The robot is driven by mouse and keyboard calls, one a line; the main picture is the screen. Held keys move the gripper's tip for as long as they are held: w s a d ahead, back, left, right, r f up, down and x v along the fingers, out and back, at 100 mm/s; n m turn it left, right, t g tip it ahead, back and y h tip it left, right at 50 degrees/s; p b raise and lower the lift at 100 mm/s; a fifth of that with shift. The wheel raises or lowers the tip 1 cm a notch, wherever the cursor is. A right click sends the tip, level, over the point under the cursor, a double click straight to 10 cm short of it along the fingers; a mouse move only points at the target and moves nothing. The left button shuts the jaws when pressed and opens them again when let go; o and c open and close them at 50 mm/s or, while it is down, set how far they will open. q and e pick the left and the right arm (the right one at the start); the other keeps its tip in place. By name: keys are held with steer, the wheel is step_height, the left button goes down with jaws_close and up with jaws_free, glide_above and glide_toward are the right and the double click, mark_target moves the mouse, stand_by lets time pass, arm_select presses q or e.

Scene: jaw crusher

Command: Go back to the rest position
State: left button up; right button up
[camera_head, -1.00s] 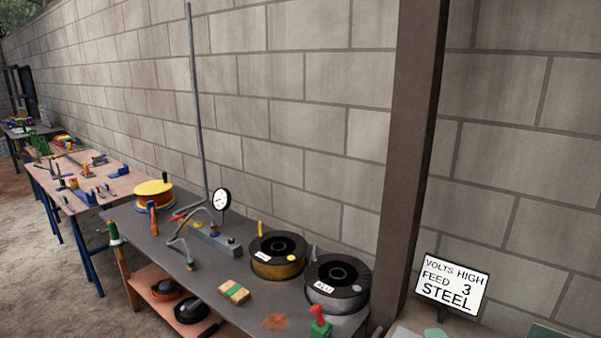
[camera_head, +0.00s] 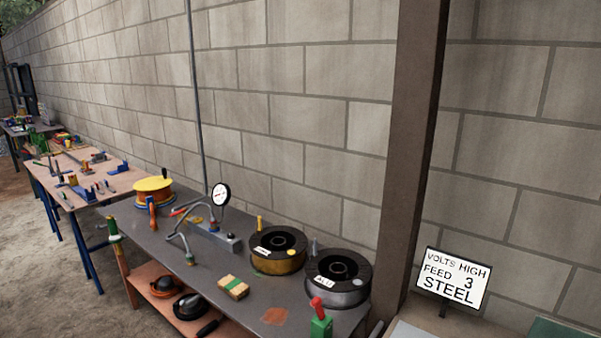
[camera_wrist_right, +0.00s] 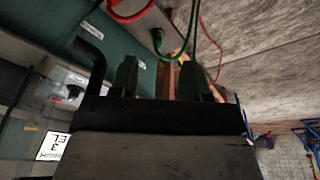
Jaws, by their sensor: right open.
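My right gripper (camera_wrist_right: 158,78) shows in the right wrist view, with two dark fingers standing apart and no object visibly held between them. Behind the fingers are a brownish upright piece, a green cable (camera_wrist_right: 200,45) and a red cable (camera_wrist_right: 130,14). How far these are from the fingers I cannot tell. Neither gripper shows in the head view, so my left gripper is out of sight.
A grey workbench (camera_head: 150,232) along the block wall bears two wire spools (camera_head: 278,250) (camera_head: 338,278), a dial gauge (camera_head: 220,194) and an orange-yellow reel (camera_head: 153,190). A brown post (camera_head: 412,150) and a sign (camera_head: 455,278) reading "STEEL" stand right. Bare ground lies left.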

steer(key=s+f+g+b, duration=0.1)
steer(key=s+f+b, duration=0.25)
steer(key=f, duration=1.15)
steer(key=s+f+b, duration=0.2)
steer(key=f+b, duration=0.2)
steer(key=f, duration=1.2)
steer(key=s+d+f+b, duration=0.1)
steer(key=s+f+b, duration=0.1)
steer(key=s+f, duration=0.4)
steer(key=s+d+f+g+b, duration=0.1)
steer(key=s+d+f+b, duration=0.1)
steer(key=s+f, duration=0.5)
step_height(320, 180, down, 3)
steer(key=shift+s+f+b, duration=0.15)
steer(key=shift+s+b, duration=0.05)
steer(key=shift+b, duration=0.55)
steer(key=shift+c, duration=0.4)
steer(key=shift+s+d, duration=0.1)
